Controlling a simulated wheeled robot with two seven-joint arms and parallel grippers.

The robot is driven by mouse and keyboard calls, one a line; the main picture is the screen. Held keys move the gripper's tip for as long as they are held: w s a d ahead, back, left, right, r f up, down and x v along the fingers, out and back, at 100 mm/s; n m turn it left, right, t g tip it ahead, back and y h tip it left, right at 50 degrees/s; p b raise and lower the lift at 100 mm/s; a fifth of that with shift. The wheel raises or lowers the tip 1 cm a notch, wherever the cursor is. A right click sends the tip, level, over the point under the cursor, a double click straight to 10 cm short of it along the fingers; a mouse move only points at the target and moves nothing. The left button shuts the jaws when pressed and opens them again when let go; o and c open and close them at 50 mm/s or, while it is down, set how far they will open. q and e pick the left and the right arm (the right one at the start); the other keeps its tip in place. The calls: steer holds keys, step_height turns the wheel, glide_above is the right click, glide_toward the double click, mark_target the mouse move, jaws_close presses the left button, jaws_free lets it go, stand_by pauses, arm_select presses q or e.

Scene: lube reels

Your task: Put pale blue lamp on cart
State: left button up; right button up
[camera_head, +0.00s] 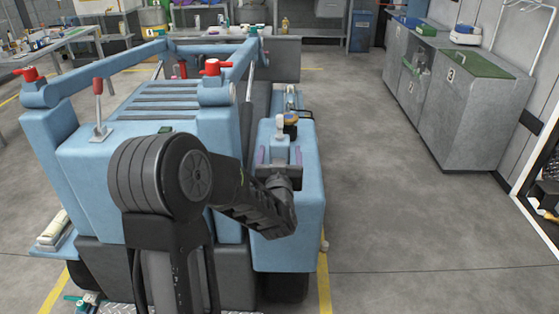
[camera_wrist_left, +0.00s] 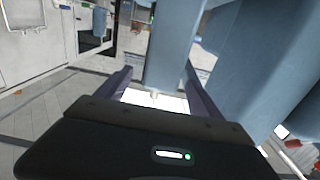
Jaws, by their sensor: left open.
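A pale blue upright piece (camera_head: 280,140) with a lighter top stands on the right side deck of the big blue machine. It may be the lamp; I cannot tell for sure. My left gripper (camera_head: 280,156) is open, with its purple fingers on either side of this piece. In the left wrist view a pale blue upright shape (camera_wrist_left: 172,45) shows between and beyond the fingers; contact cannot be made out. The blue wheeled machine (camera_head: 180,130), perhaps the cart, fills the left and middle. My arm hides part of it. My right gripper is not in view.
A yellow and black item (camera_head: 291,119) lies just behind the pale blue piece. Red-topped fittings (camera_head: 212,67) and a red-handled lever (camera_head: 98,100) stick up from the machine. Grey cabinets (camera_head: 462,110) line the right. The floor (camera_head: 385,200) between is clear.

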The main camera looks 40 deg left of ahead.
mark_target(280, 137)
arm_select(q)
steer(key=shift+x, duration=1.2)
steer(key=p+x, duration=0.1)
steer(key=x, duration=0.3)
steer(key=shift+w+a+r+p, duration=0.15)
steer(key=shift+a+r+p, duration=0.05)
steer(key=shift+a+p, duration=0.2)
steer(key=shift+w+a, duration=0.1)
steer(key=shift+w, duration=0.15)
jaws_close()
